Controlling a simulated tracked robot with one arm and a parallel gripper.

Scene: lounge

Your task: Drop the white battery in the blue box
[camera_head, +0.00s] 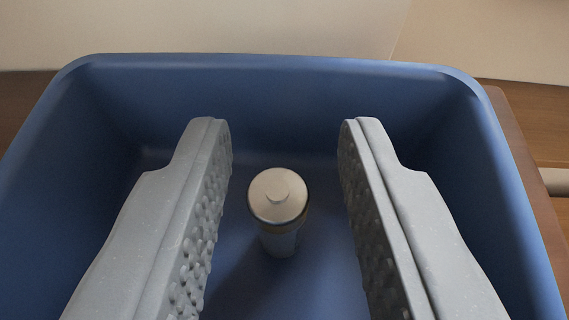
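The blue box (270,70) fills most of the view, seen from above with its far rim and both side walls showing. The white battery (279,205) is inside the box, roughly upright, with its round capped end facing up. My gripper (285,125) is open, its two grey studded fingers reaching over the box on either side of the battery. There is a gap between the battery and each finger, so neither touches it. The box's near wall is out of view.
A brown wooden surface (525,165) shows to the right of the box, and wood also shows at the far left. A pale wall or panel (230,25) stands behind the box. The box floor around the battery looks clear.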

